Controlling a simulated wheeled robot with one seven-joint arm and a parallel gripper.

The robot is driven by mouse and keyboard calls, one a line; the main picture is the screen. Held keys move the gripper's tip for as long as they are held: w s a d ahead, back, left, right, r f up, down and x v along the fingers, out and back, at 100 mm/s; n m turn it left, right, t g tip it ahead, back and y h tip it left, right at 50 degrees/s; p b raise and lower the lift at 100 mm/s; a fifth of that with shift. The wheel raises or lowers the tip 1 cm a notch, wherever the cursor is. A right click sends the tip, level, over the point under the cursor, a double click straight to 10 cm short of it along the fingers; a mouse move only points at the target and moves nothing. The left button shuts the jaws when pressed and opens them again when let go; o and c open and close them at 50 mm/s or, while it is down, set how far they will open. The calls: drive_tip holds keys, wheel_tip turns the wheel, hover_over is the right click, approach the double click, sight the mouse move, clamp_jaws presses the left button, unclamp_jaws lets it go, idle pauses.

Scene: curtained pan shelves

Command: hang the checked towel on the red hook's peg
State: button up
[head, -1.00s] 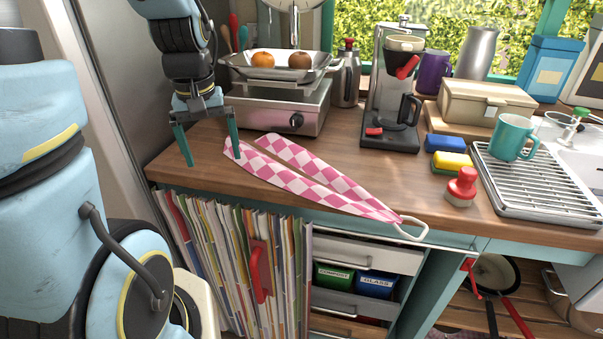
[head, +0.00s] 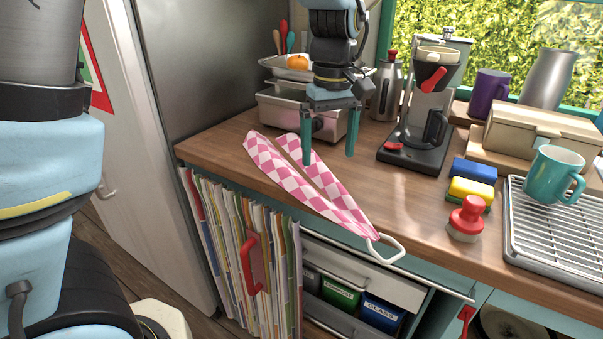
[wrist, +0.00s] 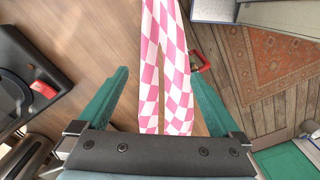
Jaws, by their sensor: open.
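The pink-and-white checked towel (head: 290,178) lies folded in two long strips on the wooden counter. Its narrow end, with a white loop (head: 388,250), reaches over the front edge. My gripper (head: 329,158) is open, pointing down over the counter by the towel, holding nothing. In the wrist view the towel (wrist: 167,65) runs lengthwise between the spread green fingers (wrist: 159,78). A red piece that looks like the hook (head: 466,316) shows at the lower right below the counter, on the cabinet front. Its peg is too small to make out.
A scale (head: 275,105) and coffee maker (head: 425,110) stand behind. A red-handled stamp-like brush (head: 467,218), sponges (head: 472,188) and a rack with a teal mug (head: 553,175) are at right.

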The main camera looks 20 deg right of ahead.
sight(325, 189)
wheel_tip(325, 189, down, 9)
drive_tip(key=shift+s+a+r+p, duration=0.1)
drive_tip(key=shift+a+r+p, duration=0.1)
drive_tip(key=shift+p, duration=1)
drive_tip(key=shift+c, duration=0.2)
drive_tip(key=shift+d, duration=0.1)
drive_tip(key=c, duration=1.1)
